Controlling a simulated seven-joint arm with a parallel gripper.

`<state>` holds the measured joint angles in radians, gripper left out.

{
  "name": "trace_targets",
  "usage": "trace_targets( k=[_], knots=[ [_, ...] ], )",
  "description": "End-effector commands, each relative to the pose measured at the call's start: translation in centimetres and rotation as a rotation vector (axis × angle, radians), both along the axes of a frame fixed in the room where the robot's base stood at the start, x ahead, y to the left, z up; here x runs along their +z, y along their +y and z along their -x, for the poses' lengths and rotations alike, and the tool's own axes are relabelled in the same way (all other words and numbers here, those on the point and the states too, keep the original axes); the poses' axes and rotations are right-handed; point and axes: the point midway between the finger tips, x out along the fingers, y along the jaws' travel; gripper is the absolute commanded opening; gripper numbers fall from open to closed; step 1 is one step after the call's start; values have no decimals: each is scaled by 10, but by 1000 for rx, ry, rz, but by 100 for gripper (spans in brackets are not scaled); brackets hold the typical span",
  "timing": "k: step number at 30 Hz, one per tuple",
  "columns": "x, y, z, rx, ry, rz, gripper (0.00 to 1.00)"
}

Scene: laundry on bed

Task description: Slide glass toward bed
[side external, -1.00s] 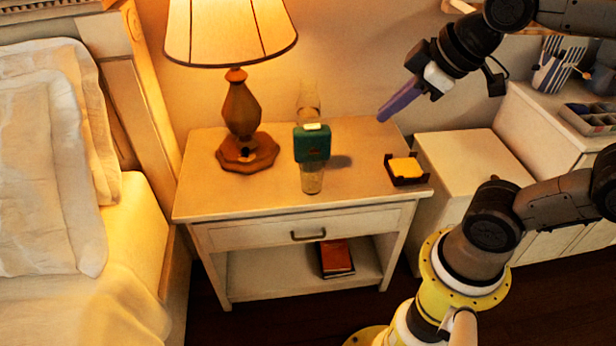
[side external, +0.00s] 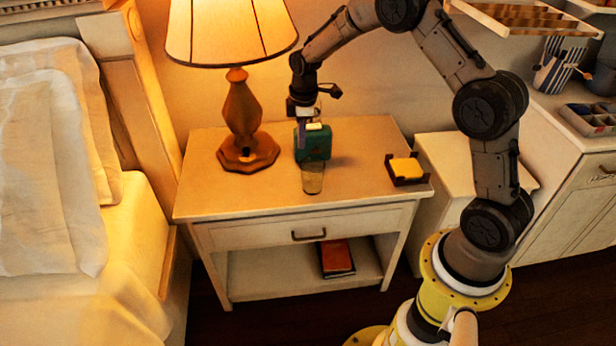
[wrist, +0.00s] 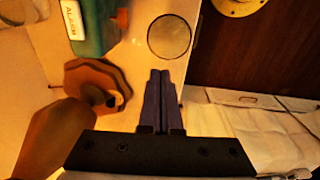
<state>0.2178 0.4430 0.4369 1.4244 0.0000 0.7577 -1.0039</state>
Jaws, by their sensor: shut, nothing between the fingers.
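A clear glass (side external: 313,180) stands on the nightstand (side external: 230,200), in front of a green alarm clock (side external: 316,147). In the wrist view the glass (wrist: 170,37) is a round shape near the nightstand edge. The bed (side external: 130,260) is at the left in the side view, and its pale cover (wrist: 235,140) is at lower right in the wrist view. My gripper (side external: 301,142) is shut and empty, pointing down by the clock's left side. In the wrist view its purple fingertips (wrist: 160,72) lie just below the glass, with no clear contact. Their height over the tabletop is unclear.
A lit lamp (side external: 240,105) stands left of my gripper; its base (wrist: 97,85) is close in the wrist view. A dark holder with yellow notes (side external: 406,169) sits at the nightstand's right. The front left of the top is clear.

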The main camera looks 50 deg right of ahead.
Motion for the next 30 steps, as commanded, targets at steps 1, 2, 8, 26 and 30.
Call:
trace_targets(
  k=[1,2,8,26,30],
  knots=[
    [-17,-4,4,-10,31,-6,0],
    [-24,-5,7,-13,45,-11,0],
    [-45,-9,15,-27,80,-19,0],
    [-131,-9,15,-27,79,-19,0],
    [-138,-9,15,-27,78,-18,0]
  ],
)
